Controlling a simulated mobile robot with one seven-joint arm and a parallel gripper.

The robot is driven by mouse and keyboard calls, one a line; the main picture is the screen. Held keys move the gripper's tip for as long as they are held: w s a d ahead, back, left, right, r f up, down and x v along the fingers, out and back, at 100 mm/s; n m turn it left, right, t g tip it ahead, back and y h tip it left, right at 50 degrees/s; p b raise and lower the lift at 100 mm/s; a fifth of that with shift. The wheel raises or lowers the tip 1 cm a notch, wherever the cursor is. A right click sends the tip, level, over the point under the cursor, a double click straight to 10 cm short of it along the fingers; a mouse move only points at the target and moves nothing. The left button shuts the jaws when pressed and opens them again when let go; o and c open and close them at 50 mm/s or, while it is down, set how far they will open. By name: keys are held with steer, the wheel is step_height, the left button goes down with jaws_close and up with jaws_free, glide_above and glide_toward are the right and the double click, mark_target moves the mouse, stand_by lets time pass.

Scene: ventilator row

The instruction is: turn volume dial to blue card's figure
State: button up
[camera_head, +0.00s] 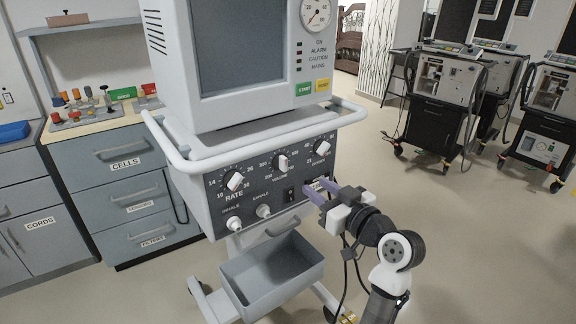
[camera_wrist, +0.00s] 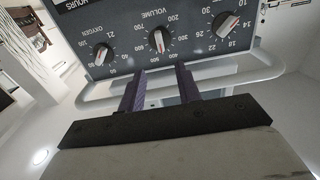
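The volume dial (camera_head: 281,162) is the middle of three dials on the dark panel of the ventilator. It also shows in the wrist view (camera_wrist: 158,40), where its printed scale appears upside down. There its pale bar stands nearly upright, with figures of hundreds around it; which figure it marks I cannot tell for sure. My gripper (camera_head: 321,191) is in front of the panel's lower right part, below and right of the dial in the head view. In the wrist view its two purple fingers (camera_wrist: 160,74) are apart with nothing between them. I see no blue card.
The rate dial (camera_head: 234,181) and oxygen dial (camera_head: 321,148) flank the volume dial. A pale rail (camera_head: 262,136) runs around the machine above the panel. A grey bin (camera_head: 262,285) hangs below. Drawers stand left; other ventilators (camera_head: 440,90) stand back right beyond clear floor.

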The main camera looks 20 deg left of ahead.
mark_target(286, 164)
steer(key=p+x, duration=0.2)
steer(key=x, duration=1)
steer(key=shift+w+p, duration=0.1)
steer(key=shift+p, duration=0.2)
jaws_close()
